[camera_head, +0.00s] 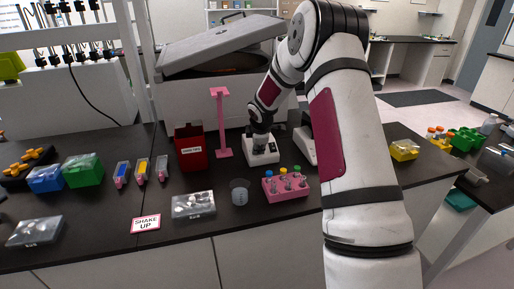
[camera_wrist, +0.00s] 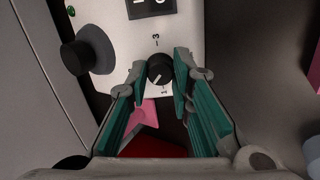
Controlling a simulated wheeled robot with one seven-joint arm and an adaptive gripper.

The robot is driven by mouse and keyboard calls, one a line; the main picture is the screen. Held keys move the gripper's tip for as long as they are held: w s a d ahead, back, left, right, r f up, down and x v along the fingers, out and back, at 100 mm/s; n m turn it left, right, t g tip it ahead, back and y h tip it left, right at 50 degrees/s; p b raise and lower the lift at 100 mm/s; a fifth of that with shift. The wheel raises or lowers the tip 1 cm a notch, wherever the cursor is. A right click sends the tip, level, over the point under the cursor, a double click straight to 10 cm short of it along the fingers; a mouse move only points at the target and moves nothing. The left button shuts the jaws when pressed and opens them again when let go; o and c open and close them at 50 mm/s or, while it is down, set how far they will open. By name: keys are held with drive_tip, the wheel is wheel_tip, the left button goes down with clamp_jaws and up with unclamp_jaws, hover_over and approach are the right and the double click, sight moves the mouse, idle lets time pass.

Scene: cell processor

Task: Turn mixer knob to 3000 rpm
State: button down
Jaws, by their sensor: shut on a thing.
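The mixer (camera_head: 262,155) is a small white device on the black bench, below my gripper in the head view. In the wrist view its white panel (camera_wrist: 118,84) carries a small black knob (camera_wrist: 160,70) with a white pointer line and the marks "3" and "1" beside it. My gripper (camera_wrist: 161,75) has its two teal-lined fingers closed on either side of this small knob. The pointer lies at a slant toward the lower left of the picture; its exact setting is hard to read. In the head view my gripper (camera_head: 260,143) reaches down onto the mixer and hides its knob.
A larger black knob (camera_wrist: 84,54) and a dark display (camera_wrist: 150,8) are on the same panel. A red bin (camera_head: 190,150), a pink stand (camera_head: 222,125) and a pink tube rack (camera_head: 286,187) stand near the mixer. A white machine with a raised lid (camera_head: 215,45) is behind.

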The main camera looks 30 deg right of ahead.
drive_tip(key=m+b, duration=0.2)
drive_tip(key=m, duration=0.5)
drive_tip(key=m+b, duration=0.1)
drive_tip(key=m, duration=0.2)
drive_tip(key=m+y, duration=0.1)
drive_tip(key=m, duration=0.2)
drive_tip(key=shift+d+m+g+b, duration=0.1)
drive_tip(key=shift+m+g+b, duration=0.2)
drive_tip(key=shift+b, duration=0.1)
drive_tip(key=m+b, duration=0.2)
drive_tip(key=m, duration=0.5)
drive_tip(key=shift+y, duration=0.3)
drive_tip(key=m+b, duration=0.2)
drive_tip(key=m, duration=0.4)
drive_tip(key=shift+m+t, duration=0.4)
drive_tip(key=c, duration=1.4)
unclamp_jaws()
drive_tip(key=shift+r, duration=0.1)
